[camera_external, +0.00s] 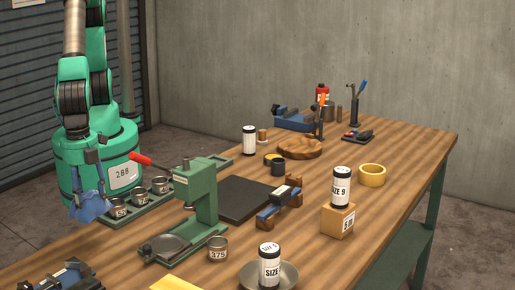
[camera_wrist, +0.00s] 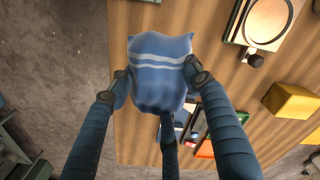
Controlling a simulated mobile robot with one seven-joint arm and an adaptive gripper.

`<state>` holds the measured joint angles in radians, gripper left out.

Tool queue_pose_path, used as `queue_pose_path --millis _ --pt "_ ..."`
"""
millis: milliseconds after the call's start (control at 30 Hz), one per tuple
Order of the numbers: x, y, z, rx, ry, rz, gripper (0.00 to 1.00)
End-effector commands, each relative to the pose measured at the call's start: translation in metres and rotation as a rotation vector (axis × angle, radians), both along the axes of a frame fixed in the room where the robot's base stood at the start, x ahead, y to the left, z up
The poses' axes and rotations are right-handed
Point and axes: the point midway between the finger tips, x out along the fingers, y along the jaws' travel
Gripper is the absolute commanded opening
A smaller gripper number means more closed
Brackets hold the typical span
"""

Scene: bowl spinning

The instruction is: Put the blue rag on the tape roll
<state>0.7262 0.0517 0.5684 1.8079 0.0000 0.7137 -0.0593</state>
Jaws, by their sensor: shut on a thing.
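The blue rag (camera_wrist: 158,85), with two white stripes, is bunched between the fingers of my gripper (camera_wrist: 160,82) in the wrist view. It also hangs from my gripper (camera_external: 88,185) in the external view, at the near left side of the table by the green tray. My gripper is shut on the rag and holds it up. The yellow tape roll (camera_external: 372,175) lies flat on the right part of the table, far from my gripper. Its top shows nothing on it. I cannot make out the tape roll in the wrist view.
A green press (camera_external: 205,205) stands between my gripper and the tape roll. Labelled cans sit in the green tray (camera_external: 220,164). A black and white canister (camera_external: 341,188) stands on a wooden block (camera_external: 338,221) left of the tape roll. Another canister (camera_external: 269,266) stands in a metal dish.

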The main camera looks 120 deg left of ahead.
Motion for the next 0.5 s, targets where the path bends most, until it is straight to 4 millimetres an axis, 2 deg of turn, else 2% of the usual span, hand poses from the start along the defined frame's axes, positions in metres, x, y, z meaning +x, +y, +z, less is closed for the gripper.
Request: queue_pose_path --millis 167,500 --pt "0.001 -0.001 0.027 -0.003 -0.004 0.0 0.23" --pt "0.001 -0.001 0.123 -0.003 -0.004 0.0 0.23"
